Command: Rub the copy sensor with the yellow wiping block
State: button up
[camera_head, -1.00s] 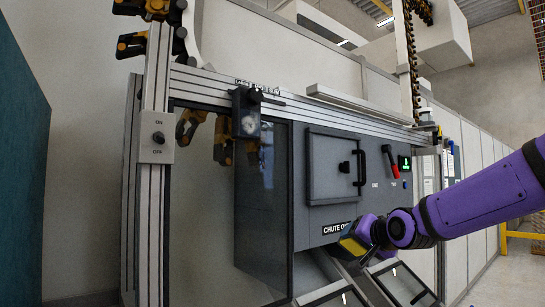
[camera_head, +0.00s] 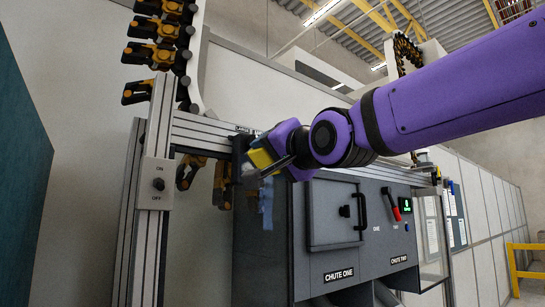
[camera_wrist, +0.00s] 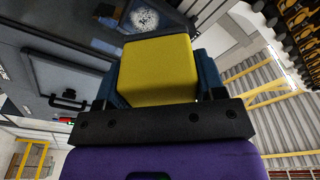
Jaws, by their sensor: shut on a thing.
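The yellow wiping block (camera_head: 261,158) is held between the fingers of my gripper (camera_head: 270,160), which is shut on it. In the wrist view the yellow block (camera_wrist: 158,70) fills the middle, between two blue fingers. The copy sensor appears to be the dark box with a round, speckled pale face (camera_wrist: 145,19), just beyond the block's far edge in the wrist view. In the head view my gripper and the block cover much of that box (camera_head: 239,147). I cannot tell whether block and face touch; a small gap seems to show in the wrist view.
A grey cabinet with a handled door (camera_head: 335,212) and chute labels stands below my arm. An ON/OFF switch box (camera_head: 157,184) is on the left post. Black and orange grippers (camera_head: 152,55) hang on a curved conveyor above left.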

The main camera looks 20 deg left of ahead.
jog(key=shift+s+x, duration=0.2)
jog(key=shift+x, duration=1.9)
jog(key=shift+w+a+f, duration=0.1)
jog(key=shift+w+a, duration=0.15)
jog(key=shift+a, duration=0.2)
jog(key=shift+w+a+f, duration=0.1)
jog(key=shift+w+a, duration=0.1)
jog(key=shift+a, duration=0.2)
jog(key=shift+x, duration=1)
